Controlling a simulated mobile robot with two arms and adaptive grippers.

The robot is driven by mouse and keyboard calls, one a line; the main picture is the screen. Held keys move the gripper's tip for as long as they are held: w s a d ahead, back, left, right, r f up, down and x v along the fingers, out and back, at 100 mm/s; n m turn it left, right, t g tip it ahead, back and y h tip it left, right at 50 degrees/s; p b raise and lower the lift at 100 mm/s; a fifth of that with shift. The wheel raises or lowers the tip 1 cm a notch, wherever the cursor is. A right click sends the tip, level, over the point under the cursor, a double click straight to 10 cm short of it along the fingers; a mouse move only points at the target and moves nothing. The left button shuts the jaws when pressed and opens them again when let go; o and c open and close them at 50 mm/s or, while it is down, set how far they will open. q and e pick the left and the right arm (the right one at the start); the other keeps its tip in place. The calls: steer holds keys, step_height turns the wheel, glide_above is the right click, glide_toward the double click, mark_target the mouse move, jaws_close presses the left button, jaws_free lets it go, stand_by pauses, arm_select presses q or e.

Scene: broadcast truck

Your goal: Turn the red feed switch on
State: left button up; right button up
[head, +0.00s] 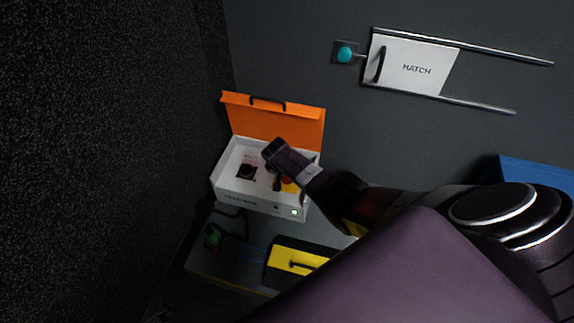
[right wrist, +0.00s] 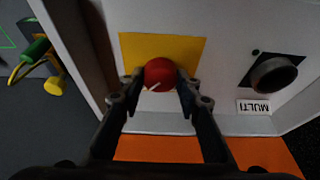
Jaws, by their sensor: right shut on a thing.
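The red feed switch (right wrist: 159,74) is a round red knob with a pale pointer line, on a yellow plate (right wrist: 190,48) in the right wrist view. In the head view the yellow plate (head: 291,188) shows inside the white box (head: 229,188) with the raised orange lid (head: 275,122). My right gripper (right wrist: 158,88) has its fingers on both sides of the red knob and is shut on it. In the head view my right gripper (head: 279,181) reaches down into the box and partly covers the knob. My left gripper is not in view.
A black knob (right wrist: 275,74) labelled MULTI sits beside the yellow plate. A yellow panel with a black handle (head: 296,264) lies below. A white hatch (head: 416,69) and teal knob (head: 344,55) are above.

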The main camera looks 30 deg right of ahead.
steer(key=o, duration=1.2)
steer(key=shift+c, duration=0.2)
steer(key=v, duration=1.2)
